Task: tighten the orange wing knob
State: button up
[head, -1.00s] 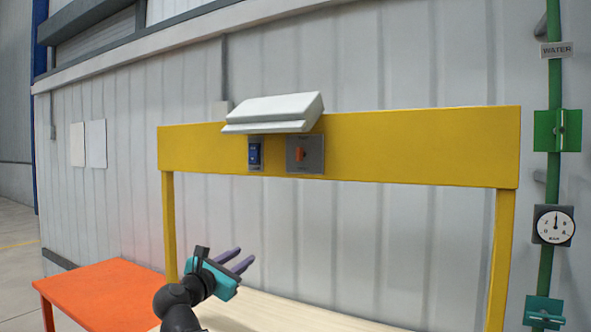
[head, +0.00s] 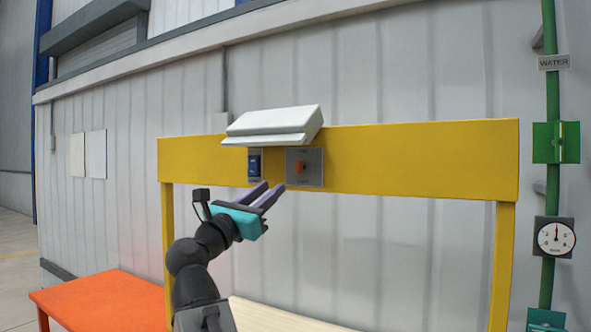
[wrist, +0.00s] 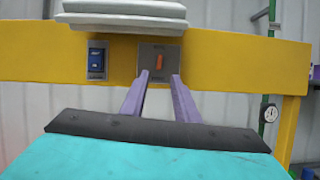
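The orange wing knob (head: 300,167) sits on a grey plate (head: 316,168) fixed to the yellow beam (head: 420,155). In the wrist view the knob (wrist: 159,62) stands upright, just above and between my fingertips in the picture. My gripper (head: 273,189) has two purple fingers on a teal body, below and left of the knob in the head view. The fingers are apart with nothing between them, and the knob is clear of them. The wrist view shows the gap between the fingertips (wrist: 159,76).
A blue switch (head: 254,164) is left of the knob plate. A white sloped hood (head: 275,125) juts out just above both. An orange table (head: 100,305) is low at left. A green pipe with a gauge (head: 554,237) stands at right.

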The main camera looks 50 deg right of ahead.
aim_at(297, 167)
jog(key=p+x, duration=0.4)
jog(key=x, duration=0.8)
jog(key=shift+w+d+r, duration=0.1)
jog(key=shift+w+d, duration=0.05)
jog(key=shift+d, duration=0.2)
jog(key=shift+w+d+r, duration=0.1)
jog(key=shift+d, duration=0.4)
grip_shut()
